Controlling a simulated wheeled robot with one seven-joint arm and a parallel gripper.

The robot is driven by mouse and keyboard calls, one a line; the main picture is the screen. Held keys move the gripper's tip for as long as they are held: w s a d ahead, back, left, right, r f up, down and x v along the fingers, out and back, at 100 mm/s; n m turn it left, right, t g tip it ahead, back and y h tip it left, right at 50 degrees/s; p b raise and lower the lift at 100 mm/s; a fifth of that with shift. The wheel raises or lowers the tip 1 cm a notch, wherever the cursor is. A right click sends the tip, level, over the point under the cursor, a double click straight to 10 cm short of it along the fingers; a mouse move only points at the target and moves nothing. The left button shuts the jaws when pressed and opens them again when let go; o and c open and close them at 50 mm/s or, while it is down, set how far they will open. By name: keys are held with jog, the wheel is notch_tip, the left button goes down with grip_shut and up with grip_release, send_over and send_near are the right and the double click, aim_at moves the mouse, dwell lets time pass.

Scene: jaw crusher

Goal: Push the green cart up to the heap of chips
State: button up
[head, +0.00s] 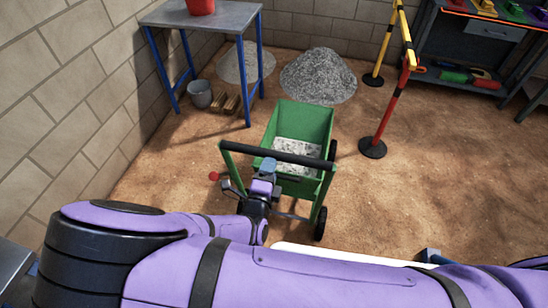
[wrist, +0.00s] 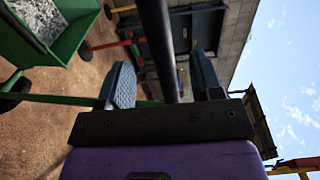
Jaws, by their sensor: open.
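The green cart (head: 305,118) stands upright on the dirt floor with grey and white chips (head: 298,152) in its tray. Its black handle bar (head: 283,153) faces me. The larger grey heap of chips (head: 318,76) lies beyond the cart, with bare floor between them. My gripper (head: 267,166) is at the left part of the handle bar. In the wrist view, my open gripper (wrist: 160,84) has the handle bar (wrist: 158,45) running between its spread fingers; contact cannot be told. The green cart (wrist: 72,40) also shows at the upper left there.
A paler, flatter heap (head: 246,64) lies left of the larger one. A blue-legged table (head: 225,17), a grey bucket (head: 200,94) and wooden pieces (head: 228,103) stand left. Barrier posts (head: 384,115) and a workbench (head: 480,55) stand right.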

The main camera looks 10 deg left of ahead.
aim_at(275, 155)
jog(key=w, duration=0.6)
jog(key=shift+w+d, duration=0.1)
jog(key=shift+d, duration=0.15)
jog(key=shift+c, duration=0.2)
grip_shut()
